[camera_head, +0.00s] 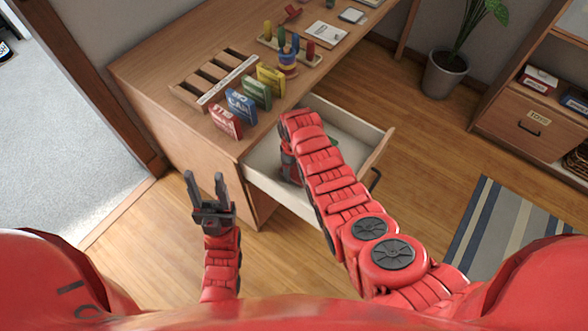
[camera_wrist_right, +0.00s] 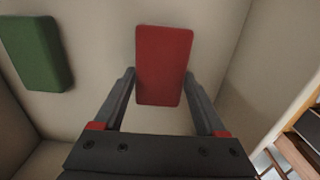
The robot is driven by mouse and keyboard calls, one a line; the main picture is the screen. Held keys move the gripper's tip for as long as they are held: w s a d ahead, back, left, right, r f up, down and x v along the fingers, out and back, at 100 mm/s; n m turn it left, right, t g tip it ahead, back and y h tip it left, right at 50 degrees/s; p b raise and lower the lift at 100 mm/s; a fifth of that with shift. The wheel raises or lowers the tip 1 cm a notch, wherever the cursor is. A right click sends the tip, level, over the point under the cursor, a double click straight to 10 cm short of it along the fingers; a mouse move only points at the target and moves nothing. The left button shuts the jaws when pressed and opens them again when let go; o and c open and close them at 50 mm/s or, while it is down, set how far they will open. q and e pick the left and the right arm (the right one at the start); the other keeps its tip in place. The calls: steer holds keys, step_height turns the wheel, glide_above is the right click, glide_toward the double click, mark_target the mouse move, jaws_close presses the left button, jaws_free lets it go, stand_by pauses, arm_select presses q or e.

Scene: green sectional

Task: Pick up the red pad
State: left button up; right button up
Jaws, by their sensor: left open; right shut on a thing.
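The red pad (camera_wrist_right: 164,62) is a flat red block with rounded corners. In the right wrist view it sits between the two fingers of my right gripper (camera_wrist_right: 160,76), which is shut on it. In the head view my right arm reaches down into the open drawer (camera_head: 262,180), and the arm hides the pad there. My left gripper (camera_head: 204,177) is open and empty, in front of the desk and left of the drawer.
A green pad (camera_wrist_right: 36,52) lies in the drawer to the left of the red pad. The desk (camera_head: 150,80) holds several coloured boxes, a wooden rack (camera_head: 212,78) and a peg toy. Drawer walls surround my right gripper. A potted plant (camera_head: 446,75) stands behind.

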mark_target(294, 169)
step_height(294, 169, up, 9)
steer(key=shift+s+r+b, duration=0.1)
steer(key=shift+b, duration=0.5)
